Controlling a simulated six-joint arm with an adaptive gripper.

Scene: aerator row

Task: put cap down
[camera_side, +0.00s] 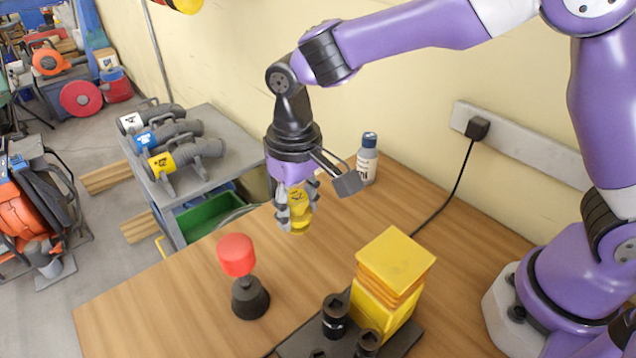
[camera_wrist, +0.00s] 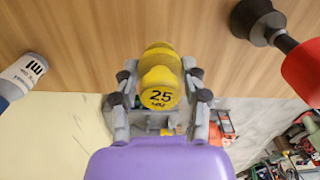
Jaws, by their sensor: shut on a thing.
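The cap (camera_wrist: 160,88) is yellow with a dark "25" marking. In the wrist view it sits between the two grey fingers of my gripper (camera_wrist: 160,105). In the side view the yellow cap (camera_side: 299,207) shows between the fingers of my gripper (camera_side: 297,218), which points down over the far left part of the wooden table (camera_side: 180,305). My gripper is shut on the cap. The fingers cover parts of the cap's sides. I cannot tell whether its lower end touches the table or hangs just above it.
A red-topped piece on a black base (camera_side: 250,299) stands nearer the camera. A yellow ribbed block (camera_side: 393,275) stands right, beside black sockets (camera_side: 334,318). A bottle (camera_side: 367,163) stands near the wall. Several banded grey aerators (camera_side: 186,155) lie on a grey cart (camera_side: 225,130) beyond the table's left edge.

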